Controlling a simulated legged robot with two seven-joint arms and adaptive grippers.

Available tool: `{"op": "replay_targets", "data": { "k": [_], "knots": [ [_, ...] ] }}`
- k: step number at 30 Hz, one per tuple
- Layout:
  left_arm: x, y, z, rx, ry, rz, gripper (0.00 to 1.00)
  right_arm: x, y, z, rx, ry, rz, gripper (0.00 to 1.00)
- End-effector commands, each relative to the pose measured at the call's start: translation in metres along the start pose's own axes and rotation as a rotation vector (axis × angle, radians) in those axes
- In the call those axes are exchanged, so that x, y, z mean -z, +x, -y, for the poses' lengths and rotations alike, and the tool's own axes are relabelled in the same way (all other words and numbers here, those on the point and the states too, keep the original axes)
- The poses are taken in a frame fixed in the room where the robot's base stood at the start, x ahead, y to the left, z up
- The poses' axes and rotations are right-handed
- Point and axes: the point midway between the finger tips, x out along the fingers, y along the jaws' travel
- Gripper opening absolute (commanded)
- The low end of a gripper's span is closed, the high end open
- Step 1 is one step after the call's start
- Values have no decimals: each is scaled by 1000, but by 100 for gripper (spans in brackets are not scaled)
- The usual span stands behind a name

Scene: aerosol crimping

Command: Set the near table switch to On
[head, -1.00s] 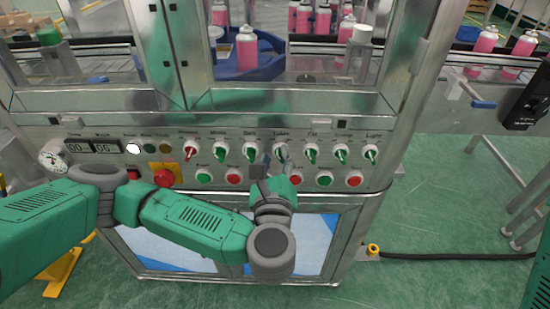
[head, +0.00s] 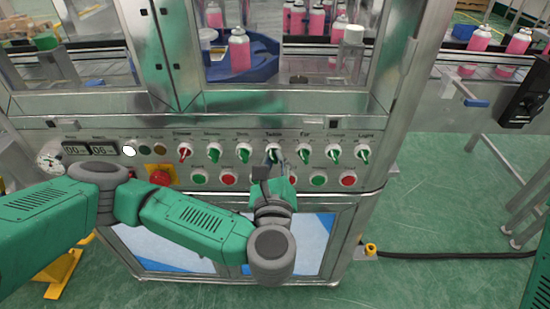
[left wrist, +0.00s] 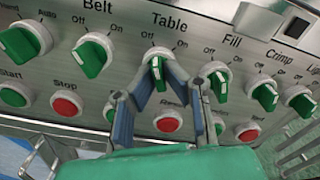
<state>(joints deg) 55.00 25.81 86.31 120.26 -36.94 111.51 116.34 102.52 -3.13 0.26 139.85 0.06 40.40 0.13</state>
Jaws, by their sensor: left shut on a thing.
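The table switch is a green rotary knob on a white round base, under the label "Table", in the head view (head: 273,146) and in the left wrist view (left wrist: 156,66). "Off" is printed at its upper left and "On" at its upper right. Its white mark points roughly upward, and I cannot tell exactly which setting it is at. My left gripper (head: 276,157) is at this knob. In the left wrist view its two blue-grey fingers (left wrist: 160,80) are closed around the green handle, partly covering it. My right gripper is not in view.
Similar knobs stand beside it, including the belt switch (left wrist: 91,55) and the fill switch (left wrist: 217,80). Below is a row of green and red buttons, with a red stop button (left wrist: 66,105) to the lower left. A red emergency button (head: 160,176) on yellow sits further left.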

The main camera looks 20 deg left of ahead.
Motion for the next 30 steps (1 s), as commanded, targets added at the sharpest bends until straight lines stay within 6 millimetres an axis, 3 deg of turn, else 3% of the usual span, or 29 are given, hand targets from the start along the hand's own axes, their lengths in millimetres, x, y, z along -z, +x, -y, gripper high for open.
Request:
{"op": "replay_targets", "data": {
  "k": [14,30],
  "knots": [
    [0,-2,-1,1,393,-6,0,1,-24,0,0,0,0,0],
    [-1,-2,-1,2,845,-7,0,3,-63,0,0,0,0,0]
  ]
}}
